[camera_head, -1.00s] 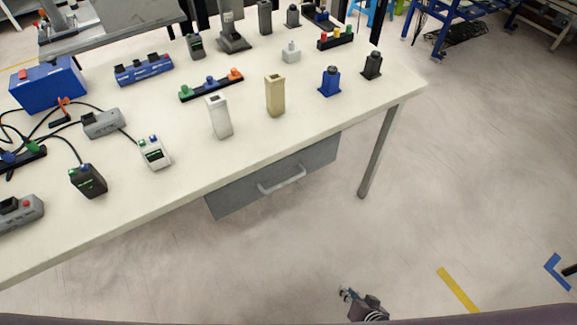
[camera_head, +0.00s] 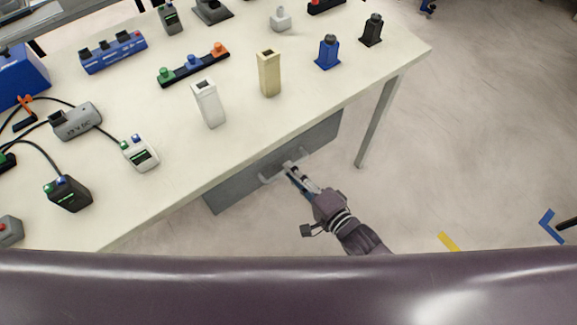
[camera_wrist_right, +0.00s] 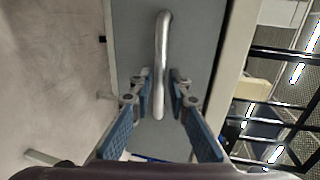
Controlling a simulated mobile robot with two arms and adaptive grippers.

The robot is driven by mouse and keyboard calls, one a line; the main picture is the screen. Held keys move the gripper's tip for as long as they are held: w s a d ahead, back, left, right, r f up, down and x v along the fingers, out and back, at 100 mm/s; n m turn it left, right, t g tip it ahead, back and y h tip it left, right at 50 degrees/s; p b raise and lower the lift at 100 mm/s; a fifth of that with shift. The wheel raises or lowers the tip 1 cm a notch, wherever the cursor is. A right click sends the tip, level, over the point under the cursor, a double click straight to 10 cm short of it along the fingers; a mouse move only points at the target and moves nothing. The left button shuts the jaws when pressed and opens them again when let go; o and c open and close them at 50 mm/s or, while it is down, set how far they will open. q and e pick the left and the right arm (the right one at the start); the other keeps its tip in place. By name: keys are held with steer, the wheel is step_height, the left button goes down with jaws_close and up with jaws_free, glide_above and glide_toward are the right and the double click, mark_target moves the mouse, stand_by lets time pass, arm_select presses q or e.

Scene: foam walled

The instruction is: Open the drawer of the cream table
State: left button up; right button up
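The cream table (camera_head: 240,125) fills the upper left of the head view. Its grey drawer (camera_head: 232,190) hangs under the front edge and looks shut. A silver bar handle (camera_head: 268,179) is on the drawer front, and it also shows in the right wrist view (camera_wrist_right: 162,50). My right gripper (camera_head: 291,168) is at the handle. In the right wrist view its blue-padded fingers (camera_wrist_right: 160,82) are apart, one on each side of the handle's lower part. I cannot tell whether they touch it. My left gripper is not in view.
On the table top stand a white block (camera_head: 208,103), a tan block (camera_head: 269,74), a blue device (camera_head: 328,52) and a black one (camera_head: 371,30). A table leg (camera_head: 378,122) stands right of the drawer. The floor to the right (camera_head: 480,130) is clear.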

steer(key=shift+x, duration=1.05)
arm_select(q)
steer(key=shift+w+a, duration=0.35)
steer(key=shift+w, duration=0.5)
arm_select(e)
steer(key=shift+c, duration=0.3)
jaws_close()
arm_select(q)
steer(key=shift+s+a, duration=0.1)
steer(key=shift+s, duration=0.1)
